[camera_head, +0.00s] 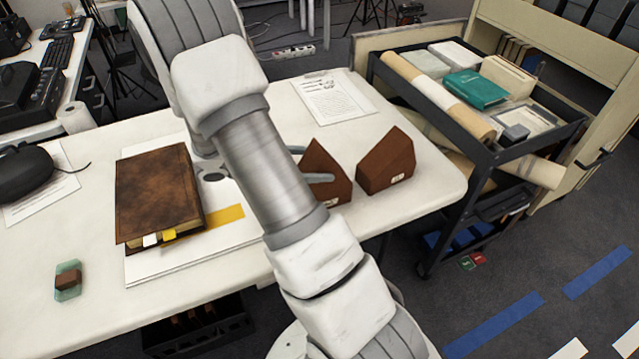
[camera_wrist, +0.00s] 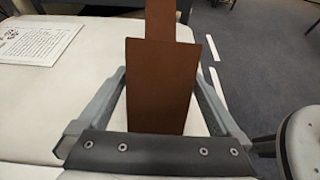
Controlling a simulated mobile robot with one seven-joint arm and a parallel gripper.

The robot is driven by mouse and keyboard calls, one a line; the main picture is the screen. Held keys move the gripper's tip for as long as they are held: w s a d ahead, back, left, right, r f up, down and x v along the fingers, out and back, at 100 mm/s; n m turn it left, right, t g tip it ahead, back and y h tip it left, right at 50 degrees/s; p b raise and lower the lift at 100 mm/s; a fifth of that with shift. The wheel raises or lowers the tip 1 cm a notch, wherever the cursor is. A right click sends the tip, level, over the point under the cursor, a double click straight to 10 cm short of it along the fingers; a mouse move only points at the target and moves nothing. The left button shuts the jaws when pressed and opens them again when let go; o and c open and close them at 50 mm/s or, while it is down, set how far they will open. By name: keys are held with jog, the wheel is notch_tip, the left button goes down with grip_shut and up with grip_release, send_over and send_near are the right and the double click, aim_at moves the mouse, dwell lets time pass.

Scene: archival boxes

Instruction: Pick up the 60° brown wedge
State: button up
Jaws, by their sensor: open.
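Two brown wedges stand side by side on the white table. The left wedge (camera_head: 330,167) is partly hidden behind my arm; the right wedge (camera_head: 386,163) is in full view, to its right. Each has a small pale label, too small to read, so I cannot tell which is 60°. My gripper (camera_head: 312,164) is at the left wedge, mostly hidden by my arm in the head view. In the wrist view my gripper (camera_wrist: 161,74) is open, with fingers on either side of the nearer wedge (camera_wrist: 160,95) and gaps showing. The other wedge (camera_wrist: 160,20) shows behind it.
A brown leather book (camera_head: 158,195) lies on a board at the left of the table (camera_head: 425,190). A small greenish item (camera_head: 68,283) lies front left. A printed sheet (camera_head: 333,98) lies behind the wedges. A loaded black cart (camera_head: 490,150) stands to the right.

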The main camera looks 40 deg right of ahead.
aim_at(335, 162)
jog(key=x, duration=0.4)
jog(key=shift+d+r+b, duration=0.25)
jog(key=shift+d+b, duration=0.05)
jog(key=c, duration=1.5)
